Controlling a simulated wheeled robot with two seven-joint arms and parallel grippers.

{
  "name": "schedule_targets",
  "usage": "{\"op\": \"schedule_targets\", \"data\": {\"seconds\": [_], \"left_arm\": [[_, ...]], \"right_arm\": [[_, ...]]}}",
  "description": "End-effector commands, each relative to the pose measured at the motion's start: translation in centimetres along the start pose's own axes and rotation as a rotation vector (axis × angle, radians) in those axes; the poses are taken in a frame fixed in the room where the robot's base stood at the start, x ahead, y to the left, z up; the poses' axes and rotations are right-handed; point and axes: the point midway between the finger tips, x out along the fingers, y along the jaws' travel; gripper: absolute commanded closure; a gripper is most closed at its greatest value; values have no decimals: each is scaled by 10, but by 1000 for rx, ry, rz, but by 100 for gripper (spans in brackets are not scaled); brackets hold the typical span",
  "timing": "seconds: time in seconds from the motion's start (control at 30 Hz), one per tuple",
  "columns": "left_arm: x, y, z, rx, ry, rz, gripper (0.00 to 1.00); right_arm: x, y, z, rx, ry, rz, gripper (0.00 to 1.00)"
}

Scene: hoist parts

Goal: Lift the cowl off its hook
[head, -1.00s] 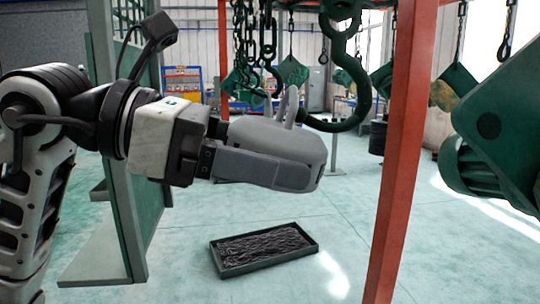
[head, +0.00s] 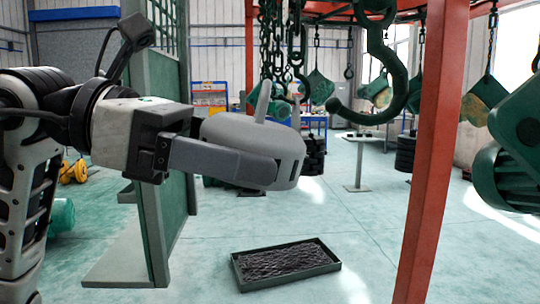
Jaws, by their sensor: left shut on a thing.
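The cowl (head: 257,136) is a rounded grey shell with dark slots at its right end and upright lugs on top. My left gripper (head: 268,170) comes in from the left and is shut on it, with a long grey finger along the near side. The far finger is hidden behind the cowl. The big dark green hook (head: 398,95) hangs right of the cowl. Its upturned tip stands empty, with a clear gap between it and the cowl's lugs. My right gripper is not in view.
A red post (head: 434,150) stands right of the hook. Chains (head: 296,40) hang behind the cowl. A large green hoist part (head: 515,140) fills the right edge. A green panel stand (head: 165,190) is behind my left arm. A black tray (head: 286,264) lies on the open floor.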

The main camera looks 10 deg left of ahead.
Motion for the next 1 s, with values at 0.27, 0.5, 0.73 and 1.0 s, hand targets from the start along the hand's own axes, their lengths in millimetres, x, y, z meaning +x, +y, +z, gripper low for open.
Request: {"op": "schedule_targets", "data": {"seconds": [0.27, 0.5, 0.73, 1.0], "left_arm": [[-30, 1, -17, -1, -2, 4, 47], [-56, 1, -28, 0, -2, 3, 47], [-66, 0, -29, 0, -2, 0, 47], [-65, 0, -29, 1, -2, 0, 47]], "right_arm": [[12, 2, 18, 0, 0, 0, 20], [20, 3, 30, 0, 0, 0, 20], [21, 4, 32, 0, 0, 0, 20], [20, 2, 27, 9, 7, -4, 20]]}}
